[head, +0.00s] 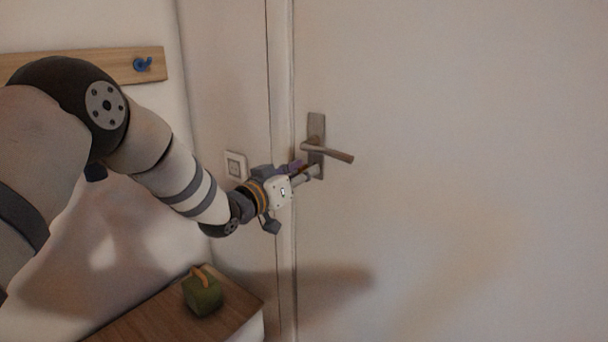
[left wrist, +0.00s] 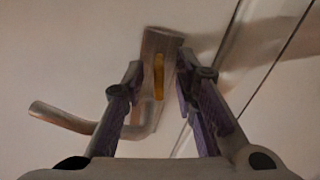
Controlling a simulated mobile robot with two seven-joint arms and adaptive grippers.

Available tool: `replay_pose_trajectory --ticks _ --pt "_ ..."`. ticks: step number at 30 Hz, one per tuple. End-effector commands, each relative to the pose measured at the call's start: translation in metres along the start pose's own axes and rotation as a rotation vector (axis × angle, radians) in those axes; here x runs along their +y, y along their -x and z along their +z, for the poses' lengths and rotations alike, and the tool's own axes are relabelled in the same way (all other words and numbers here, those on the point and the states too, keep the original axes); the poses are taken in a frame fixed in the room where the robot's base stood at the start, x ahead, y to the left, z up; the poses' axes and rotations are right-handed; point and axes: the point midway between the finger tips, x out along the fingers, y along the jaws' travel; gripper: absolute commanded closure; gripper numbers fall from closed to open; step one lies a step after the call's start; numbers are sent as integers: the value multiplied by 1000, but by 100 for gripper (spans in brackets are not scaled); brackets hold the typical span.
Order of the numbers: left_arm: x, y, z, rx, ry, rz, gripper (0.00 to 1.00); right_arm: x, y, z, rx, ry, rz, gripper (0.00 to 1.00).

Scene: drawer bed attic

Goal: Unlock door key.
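The white door (head: 450,130) has a metal handle plate (head: 316,127) with a lever (head: 328,152) pointing right. In the left wrist view the plate (left wrist: 162,40) is straight ahead, with the lever (left wrist: 65,118) to the left. A yellow-orange key (left wrist: 158,76) stands out from the plate. My left gripper (head: 310,169) is at the lower part of the plate, just below the lever. In the left wrist view its purple-padded fingers (left wrist: 159,68) are apart, one on each side of the key, with gaps visible. I cannot make out the key in the head view. My right gripper is not in view.
A wall switch (head: 236,165) is left of the door frame. A wooden rail (head: 140,65) with a blue hook (head: 142,64) is on the left wall. A green block-like object with an orange top (head: 203,295) sits on a wooden cabinet top (head: 150,318) below my arm.

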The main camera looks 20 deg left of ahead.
Motion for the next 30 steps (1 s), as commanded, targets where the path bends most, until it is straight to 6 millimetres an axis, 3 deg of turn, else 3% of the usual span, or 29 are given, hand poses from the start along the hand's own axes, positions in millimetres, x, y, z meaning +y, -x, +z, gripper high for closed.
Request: replay_pose_trajectory --ticks 8,12,18,24,30 --pt "1 -3 -2 1 0 0 73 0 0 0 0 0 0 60" --pt "1 -2 -2 1 -1 0 100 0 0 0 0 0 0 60" --pt "1 -2 -2 1 -10 0 100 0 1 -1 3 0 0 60" --pt "3 -2 -5 3 -225 2 100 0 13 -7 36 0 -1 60" --pt "2 -2 -1 0 -246 1 100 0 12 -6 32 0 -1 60"
